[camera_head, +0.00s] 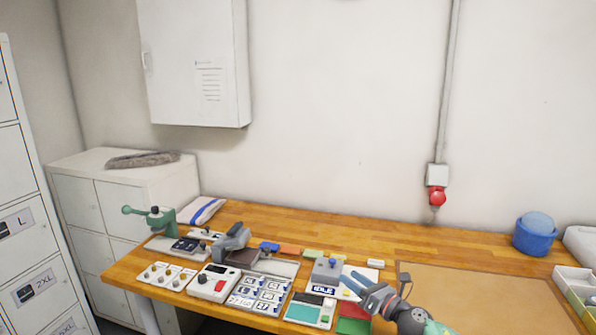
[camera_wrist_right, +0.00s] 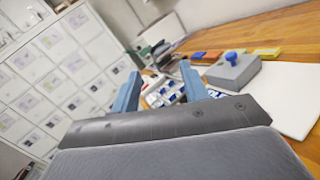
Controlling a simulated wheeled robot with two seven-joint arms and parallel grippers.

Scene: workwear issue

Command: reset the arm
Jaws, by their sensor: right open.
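My right gripper (camera_head: 364,285) is in the head view at the lower middle, over the front part of the wooden table (camera_head: 300,227). Its blue fingers point left, toward a grey block with a blue knob (camera_head: 327,268). In the right wrist view the two fingers of my right gripper (camera_wrist_right: 160,88) are spread apart with nothing between them. The grey block (camera_wrist_right: 233,72) shows there to the right of the fingers, apart from them. My left gripper is in neither view.
A green hand press (camera_head: 158,217), a grey press (camera_head: 232,243), a control box (camera_head: 213,283) and a teal-fronted device (camera_head: 310,310) crowd the table's left half. A brown mat (camera_head: 480,300) lies bare at right. A blue tub (camera_head: 533,238) and a tray (camera_head: 573,280) stand beyond it.

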